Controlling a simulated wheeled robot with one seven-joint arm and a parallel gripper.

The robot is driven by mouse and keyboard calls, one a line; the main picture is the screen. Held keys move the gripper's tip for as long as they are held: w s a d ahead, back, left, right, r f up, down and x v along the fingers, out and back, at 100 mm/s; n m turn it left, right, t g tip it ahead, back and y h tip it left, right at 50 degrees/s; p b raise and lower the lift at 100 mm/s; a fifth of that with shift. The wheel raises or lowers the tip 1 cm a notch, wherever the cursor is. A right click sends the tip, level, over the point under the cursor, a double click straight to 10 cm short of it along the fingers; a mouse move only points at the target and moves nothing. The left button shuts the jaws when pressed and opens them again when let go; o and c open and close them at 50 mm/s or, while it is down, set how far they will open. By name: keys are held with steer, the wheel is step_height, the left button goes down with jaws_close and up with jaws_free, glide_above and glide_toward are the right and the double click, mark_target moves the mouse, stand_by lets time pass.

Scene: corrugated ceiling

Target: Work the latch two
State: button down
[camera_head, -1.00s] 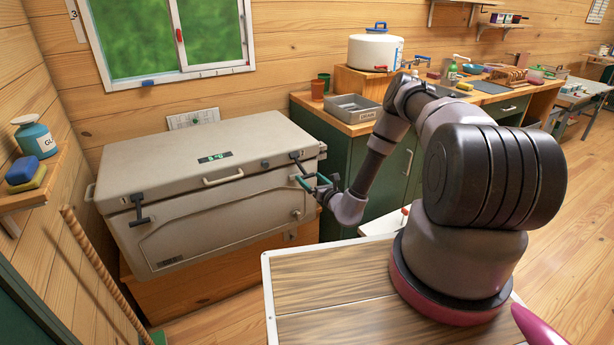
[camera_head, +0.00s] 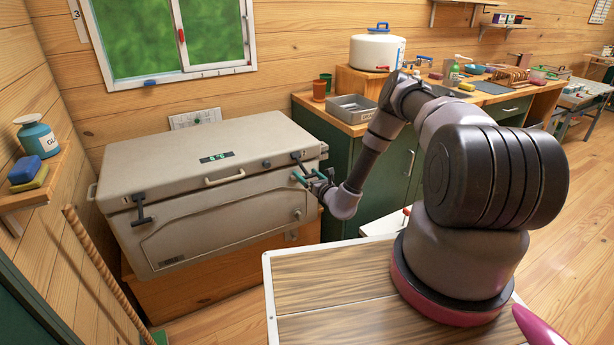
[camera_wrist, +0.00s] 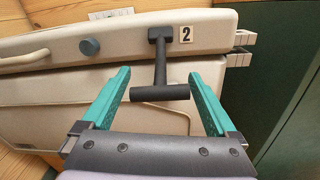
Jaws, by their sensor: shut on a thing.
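Latch two is a dark T-shaped handle (camera_wrist: 160,70) on the front of the pale cooler chest (camera_head: 200,165), beside a "2" label (camera_wrist: 186,34). It hangs down from the lid edge, at the chest's right end in the head view (camera_head: 297,157). My gripper (camera_wrist: 160,76) has its teal fingers on either side of the latch's crossbar, shut on its two ends. In the head view, my gripper (camera_head: 307,178) is at the chest's front right, and the fingers partly cover the latch. The lid is down.
Another dark latch (camera_head: 140,208) is on the chest's left front. A pale lid handle (camera_head: 224,178) and a round grey knob (camera_wrist: 90,46) are left of latch two. A green cabinet (camera_head: 390,175) stands close on the right. The chest rests on a wooden base (camera_head: 215,280).

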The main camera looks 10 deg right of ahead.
steer(key=shift+r+g, duration=0.5)
steer(key=shift+r, duration=0.15)
steer(key=shift+s+d+r, duration=0.1)
steer(key=shift+s+r, duration=0.05)
steer(key=shift+r, duration=0.4)
steer(key=shift+s+r, duration=0.1)
steer(key=shift+r, duration=0.45)
jaws_free()
steer(key=shift+s, duration=0.15)
steer(key=v, duration=1)
steer(key=shift+s+r, duration=0.15)
steer(key=shift+s, duration=0.2)
